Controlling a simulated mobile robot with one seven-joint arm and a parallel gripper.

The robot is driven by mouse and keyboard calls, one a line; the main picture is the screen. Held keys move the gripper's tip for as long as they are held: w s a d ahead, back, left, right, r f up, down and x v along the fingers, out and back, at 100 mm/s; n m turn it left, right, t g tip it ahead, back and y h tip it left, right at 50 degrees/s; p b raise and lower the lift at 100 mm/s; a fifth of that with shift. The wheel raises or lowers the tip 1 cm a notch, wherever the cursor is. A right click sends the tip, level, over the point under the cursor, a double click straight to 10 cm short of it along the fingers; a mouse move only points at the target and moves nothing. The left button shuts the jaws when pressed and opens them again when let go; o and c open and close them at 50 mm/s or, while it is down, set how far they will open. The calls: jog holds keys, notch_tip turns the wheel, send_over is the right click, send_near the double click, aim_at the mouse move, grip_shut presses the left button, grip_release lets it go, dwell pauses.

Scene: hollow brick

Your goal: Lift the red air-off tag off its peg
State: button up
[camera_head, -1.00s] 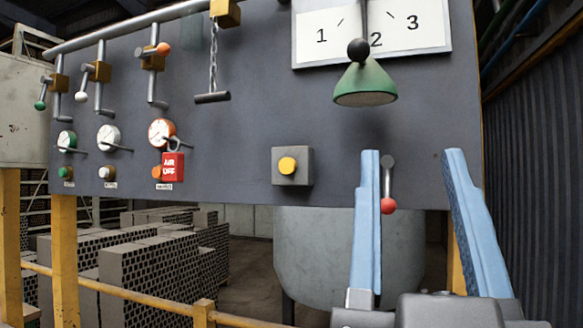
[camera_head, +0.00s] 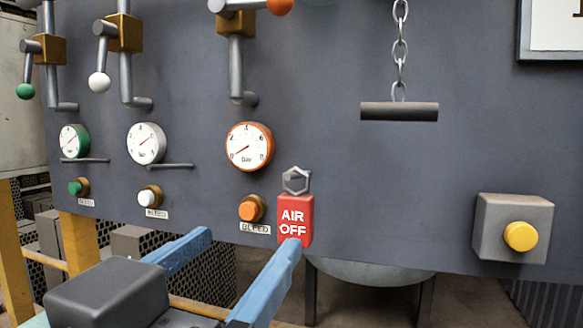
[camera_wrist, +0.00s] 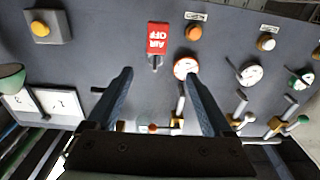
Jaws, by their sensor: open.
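The red air-off tag (camera_head: 294,218) hangs on the grey panel, to the right of the orange bleed button, by a grey hexagonal shackle (camera_head: 296,181). The peg itself is hard to make out behind the shackle. My gripper (camera_head: 248,240) has its two blue fingers apart with nothing between them. The right finger's tip overlaps the tag's lower edge in the head view; I cannot tell whether they touch. In the wrist view, which is upside down, the tag (camera_wrist: 157,38) lies ahead of the gap between my fingertips (camera_wrist: 158,74), apparently still apart from them.
An orange gauge (camera_head: 249,146) and the bleed button (camera_head: 251,208) sit left of the tag. A hanging chain with a bar handle (camera_head: 399,111) is up and right. A yellow button box (camera_head: 513,228) is at right. Levers and pipes (camera_head: 236,60) stick out above.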

aim_at(292, 210)
jog(key=p+x, duration=0.1)
jog(key=x, duration=0.1)
jog(key=p+x, duration=0.1)
jog(key=x, duration=0.1)
jog(key=p+x, duration=0.1)
jog(key=x, duration=0.2)
jog(key=shift+d+f, duration=0.25)
jog(key=shift+d, duration=0.05)
jog(key=p+x, duration=0.3)
jog(key=x, duration=0.1)
jog(key=shift+w+d+f, duration=0.1)
jog(key=shift+w+d, duration=0.15)
jog(key=shift+w, duration=0.1)
jog(key=shift+w+f, duration=0.15)
jog(key=shift+w, duration=0.1)
jog(key=shift+c, duration=0.3)
grip_shut()
jog(key=shift+r+b, duration=0.2)
jog(key=shift+b, duration=0.4)
